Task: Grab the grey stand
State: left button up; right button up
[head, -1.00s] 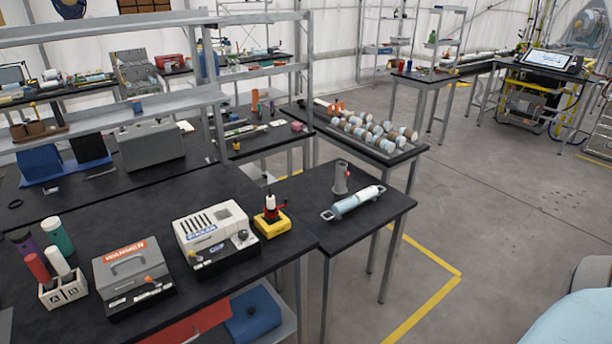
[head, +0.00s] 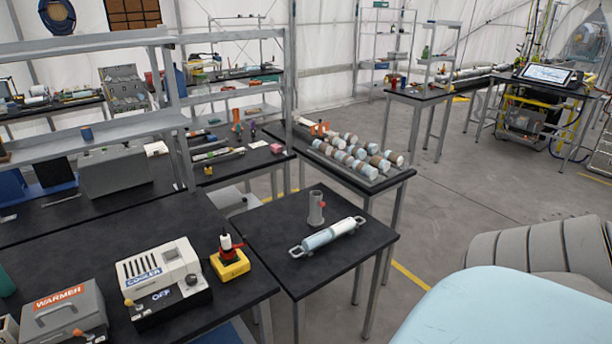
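A pale blue and white canister (head: 328,236) with metal end handles lies on the same table, just in front of the stand. No gripper shows in the head view, so neither gripper is seen at the stand.
A cooler box (head: 160,280), a yellow-based device (head: 230,262) and a grey warmer box (head: 62,312) stand on the long dark bench at left. Behind, a table holds a rack of several canisters (head: 372,158). Open grey floor (head: 450,190) lies to the right.

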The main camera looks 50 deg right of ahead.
aim_at(316, 219)
jog(key=k+l+u, duration=0.15)
jog(key=l, duration=0.4)
jog(key=l+u, duration=0.15)
jog(key=l, duration=0.35)
jog(key=k+l, duration=0.1)
jog(key=l, duration=0.35)
jog(key=k+l, duration=0.1)
jog(key=l, duration=0.3)
jog(key=k+l+u, duration=0.1)
jog(key=l, duration=0.35)
jog(key=k+l, duration=0.15)
jog(key=l, duration=0.25)
jog(key=k+l, duration=0.1)
jog(key=l, duration=0.35)
jog(key=u, duration=0.05)
